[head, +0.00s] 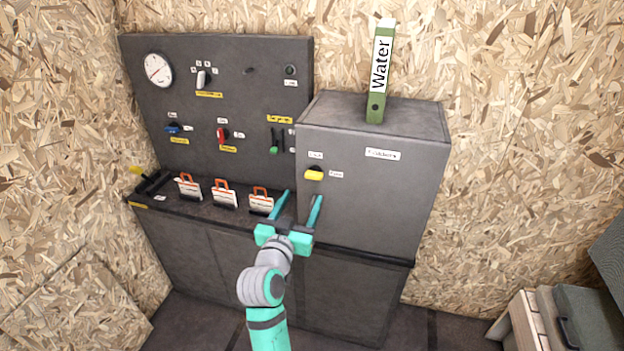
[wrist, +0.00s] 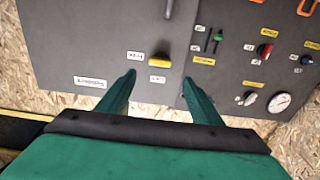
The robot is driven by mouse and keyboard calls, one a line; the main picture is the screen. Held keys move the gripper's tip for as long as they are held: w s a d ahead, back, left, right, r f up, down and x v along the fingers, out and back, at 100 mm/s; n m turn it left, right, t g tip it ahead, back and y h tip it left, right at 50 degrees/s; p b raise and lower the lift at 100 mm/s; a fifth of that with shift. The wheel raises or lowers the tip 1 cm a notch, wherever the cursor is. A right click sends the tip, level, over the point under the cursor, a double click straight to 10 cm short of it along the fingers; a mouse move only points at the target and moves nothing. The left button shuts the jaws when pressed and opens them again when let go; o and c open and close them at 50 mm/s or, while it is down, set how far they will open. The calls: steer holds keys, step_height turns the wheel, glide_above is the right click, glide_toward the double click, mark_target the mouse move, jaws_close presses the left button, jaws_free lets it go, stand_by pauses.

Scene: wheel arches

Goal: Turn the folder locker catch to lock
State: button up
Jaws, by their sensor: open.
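The folder locker (head: 385,195) is a dark grey box on the right end of the counter. Its catch is a yellow knob (head: 314,174) on the front, lying roughly level, with one small label above it and one to its right. The knob also shows in the wrist view (wrist: 160,60), ahead of and between the fingers. My gripper (head: 302,197) is open and empty, with its teal fingers pointing at the locker front just below the knob. The fingers seem apart from the knob. In the wrist view my gripper (wrist: 158,80) shows both fingertips spread.
A green Water binder (head: 376,90) stands on the locker. Left of it, a grey panel (head: 225,60) carries a gauge (head: 158,69), a red switch (head: 222,135) and a green lever (head: 274,148). Several orange-handled tags (head: 224,195) stand on the counter. Cases (head: 575,315) sit at lower right.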

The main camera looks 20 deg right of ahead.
mark_target(313, 177)
steer(key=x, duration=1)
steer(key=shift+w+d, duration=0.25)
steer(key=c, duration=1.1)
